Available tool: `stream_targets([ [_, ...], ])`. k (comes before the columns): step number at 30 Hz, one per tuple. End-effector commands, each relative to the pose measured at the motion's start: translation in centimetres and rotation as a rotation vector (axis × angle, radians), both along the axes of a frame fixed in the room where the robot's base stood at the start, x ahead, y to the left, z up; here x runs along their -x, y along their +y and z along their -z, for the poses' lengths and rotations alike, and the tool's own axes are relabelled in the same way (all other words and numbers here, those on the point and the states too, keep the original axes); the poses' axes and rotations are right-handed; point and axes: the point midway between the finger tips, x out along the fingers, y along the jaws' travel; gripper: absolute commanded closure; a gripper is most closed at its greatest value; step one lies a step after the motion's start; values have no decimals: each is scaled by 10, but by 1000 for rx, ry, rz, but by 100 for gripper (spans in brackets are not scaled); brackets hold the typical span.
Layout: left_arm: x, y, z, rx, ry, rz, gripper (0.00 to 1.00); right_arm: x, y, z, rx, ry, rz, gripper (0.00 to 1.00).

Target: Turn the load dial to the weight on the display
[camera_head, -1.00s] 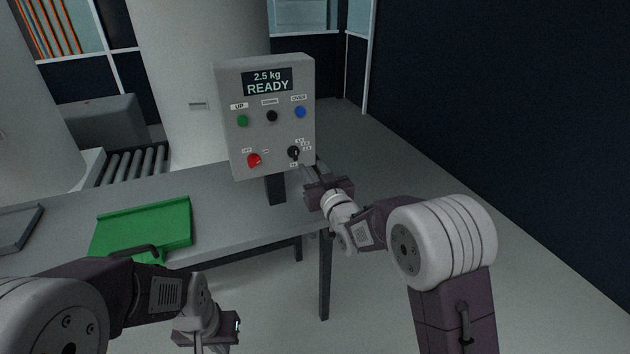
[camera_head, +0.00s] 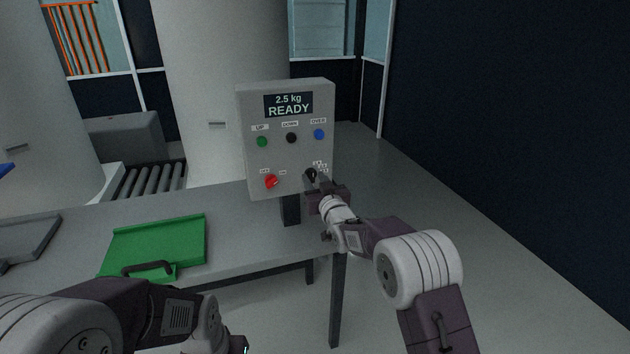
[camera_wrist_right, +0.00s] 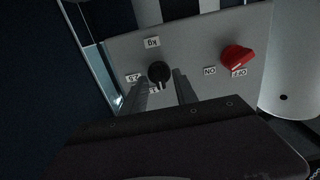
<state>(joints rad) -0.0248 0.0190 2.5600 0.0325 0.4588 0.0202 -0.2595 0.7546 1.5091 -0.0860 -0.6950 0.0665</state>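The grey control box (camera_head: 252,160) has a display (camera_head: 288,105) reading "2.5 kg READY". The black load dial (camera_head: 311,175) is at its lower right, partly covered by my right gripper (camera_head: 318,184). In the right wrist view the dial (camera_wrist_right: 159,72) shows a white mark pointing down toward a partly hidden label starting with "1"; a "2.5" label (camera_wrist_right: 133,78) is to its left. My right gripper (camera_wrist_right: 165,80) is open, with one finger on each side of the dial's lower part; contact is unclear. My left gripper (camera_head: 240,345) barely shows at the bottom edge.
A red OFF/ON switch (camera_head: 271,181) sits left of the dial. Green (camera_head: 262,141), black (camera_head: 291,138) and blue (camera_head: 319,134) buttons are above. A green tray (camera_head: 160,240) lies on the grey table (camera_head: 235,240). Floor right of the table is clear.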

Motion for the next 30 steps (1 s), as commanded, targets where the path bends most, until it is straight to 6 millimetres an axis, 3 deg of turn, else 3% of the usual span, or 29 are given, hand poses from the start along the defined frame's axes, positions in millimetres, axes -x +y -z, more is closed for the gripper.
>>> stream_targets([
  [4,0,0,0,0,0,0,100,0,0,0,0,0,0,68],
  [7,0,0,0,0,0,0,100,0,0,0,0,0,0,96],
  [8,0,0,0,0,0,0,100,0,0,0,0,0,0,100],
  [20,0,0,2,0,0,0,100,0,-1,0,-43,14,0,100],
  [30,0,0,10,0,0,0,100,0,-2,1,-278,90,0,100],
])
